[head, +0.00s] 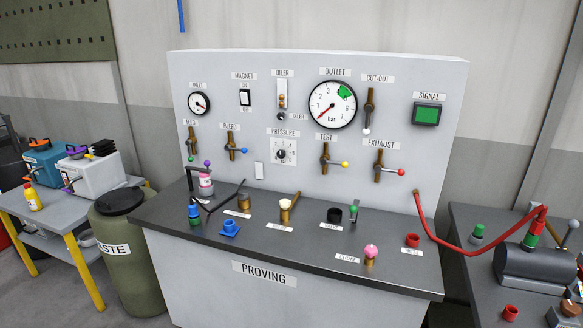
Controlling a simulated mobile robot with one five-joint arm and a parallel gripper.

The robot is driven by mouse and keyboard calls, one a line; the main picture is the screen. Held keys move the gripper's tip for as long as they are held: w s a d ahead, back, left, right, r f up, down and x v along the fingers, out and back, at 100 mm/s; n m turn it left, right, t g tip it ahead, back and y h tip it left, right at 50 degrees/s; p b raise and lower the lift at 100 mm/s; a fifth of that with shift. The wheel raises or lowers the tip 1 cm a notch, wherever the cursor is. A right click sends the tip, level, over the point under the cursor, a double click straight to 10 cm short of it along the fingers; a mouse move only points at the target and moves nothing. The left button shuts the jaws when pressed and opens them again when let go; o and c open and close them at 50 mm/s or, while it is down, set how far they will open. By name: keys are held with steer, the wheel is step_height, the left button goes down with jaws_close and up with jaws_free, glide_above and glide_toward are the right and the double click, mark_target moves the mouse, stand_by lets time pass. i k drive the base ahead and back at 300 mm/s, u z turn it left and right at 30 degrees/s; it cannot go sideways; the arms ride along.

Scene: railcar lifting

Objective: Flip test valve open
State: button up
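The test valve (325,158) is on the upright panel of the proving bench, below the TEST label (326,137). It has a brown vertical body and a short lever with a yellow knob (345,164). The lever points right, roughly level, across the body. Nothing touches or covers the valve. The outlet gauge (332,105) above it has its red needle pointing to the lower left, away from the green band. I cannot make out my gripper in this view.
Similar valves flank it: exhaust (379,166) with a red knob, bleed (231,145) with blue, cut-out (369,108) with white. The bench top (310,248) holds small fittings, a pink-banded jar (205,184) and black bent rods. A red hose (440,240) runs right.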

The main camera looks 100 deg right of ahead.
mark_target(344, 164)
steer(key=z, duration=0.25)
steer(key=i, duration=0.45)
steer(key=z, duration=3.6)
